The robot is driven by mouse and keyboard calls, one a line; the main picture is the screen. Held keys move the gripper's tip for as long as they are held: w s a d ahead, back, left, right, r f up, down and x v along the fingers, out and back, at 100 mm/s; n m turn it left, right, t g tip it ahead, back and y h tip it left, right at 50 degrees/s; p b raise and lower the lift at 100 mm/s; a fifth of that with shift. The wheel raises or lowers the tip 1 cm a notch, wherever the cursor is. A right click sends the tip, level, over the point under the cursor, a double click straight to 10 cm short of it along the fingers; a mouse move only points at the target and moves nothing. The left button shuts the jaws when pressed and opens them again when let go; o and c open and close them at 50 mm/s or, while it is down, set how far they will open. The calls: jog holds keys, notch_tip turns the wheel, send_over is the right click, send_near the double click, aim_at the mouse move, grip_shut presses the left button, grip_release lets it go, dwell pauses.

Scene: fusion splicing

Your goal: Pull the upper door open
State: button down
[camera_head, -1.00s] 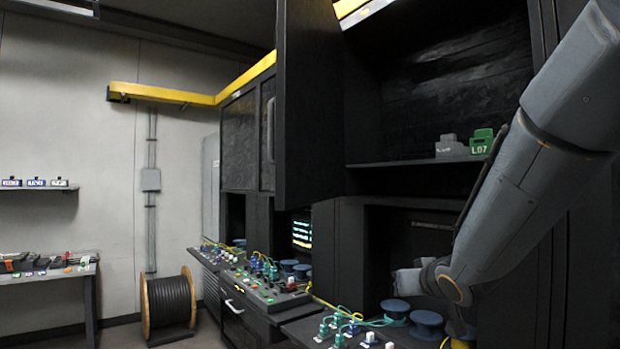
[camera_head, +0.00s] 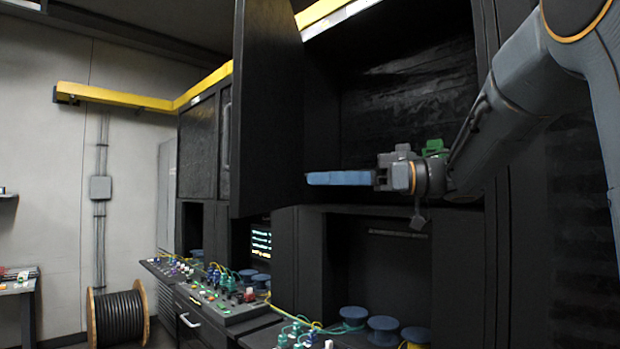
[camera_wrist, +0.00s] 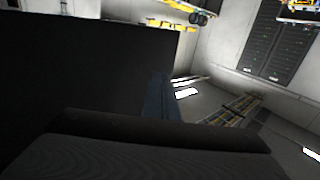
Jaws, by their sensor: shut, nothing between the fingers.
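The upper door (camera_head: 268,110) is a black panel that stands swung out from the upper cabinet compartment, left of its opening. My gripper (camera_head: 312,178), with blue fingers, is shut and empty. It reaches leftward in front of the opening, its tips close to the door's inner side by the right edge. I cannot tell whether they touch. In the wrist view a blue finger (camera_wrist: 162,100) shows beside a large black surface (camera_wrist: 75,80), which looks like the door. The door's handle is not in view.
The compartment (camera_head: 410,100) is open and dark inside, with a green item (camera_head: 435,148) partly behind my arm. Below are blue spools (camera_head: 383,328) and a control panel (camera_head: 225,305) with cables. A neighbouring closed door (camera_head: 197,150) is at left. A cable reel (camera_head: 118,318) stands on the floor.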

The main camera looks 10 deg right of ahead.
aim_at(247, 179)
jog(key=p+x, duration=0.4)
jog(key=x, duration=0.8)
